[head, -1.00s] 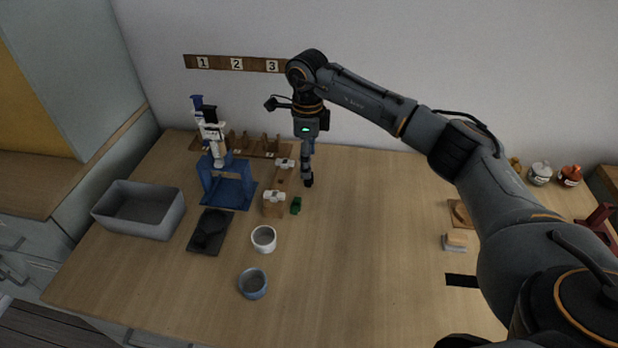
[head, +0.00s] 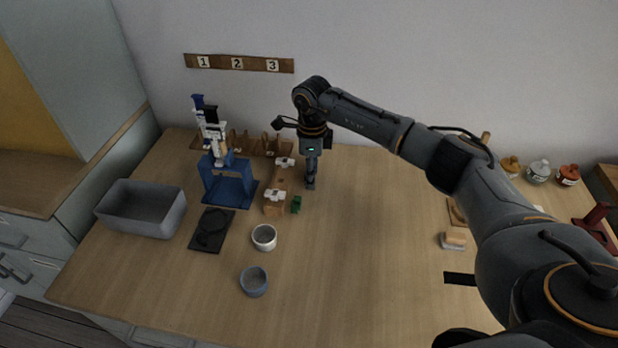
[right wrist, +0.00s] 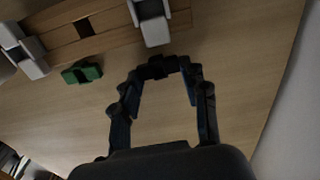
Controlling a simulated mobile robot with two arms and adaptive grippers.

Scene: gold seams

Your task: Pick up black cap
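My right gripper (head: 311,184) points down just above the table, right of the wooden rack. In the right wrist view its fingertips (right wrist: 162,67) converge on a small black piece, which looks like the black cap (right wrist: 159,67). The fingers look closed on it from both sides; the dark fingertips make the contact hard to see. In the head view I cannot separate the cap from the fingertips. Another black-topped piece (head: 211,114) stands beside a blue-topped one at the blue stand (head: 233,190). My left gripper is out of view.
A green block (head: 296,204) and wooden rack (head: 273,209) with white pieces sit close left of the gripper. A white cup (head: 264,237), blue cup (head: 254,281), black tray (head: 203,240) and grey bin (head: 130,215) stand further left. The middle table is clear.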

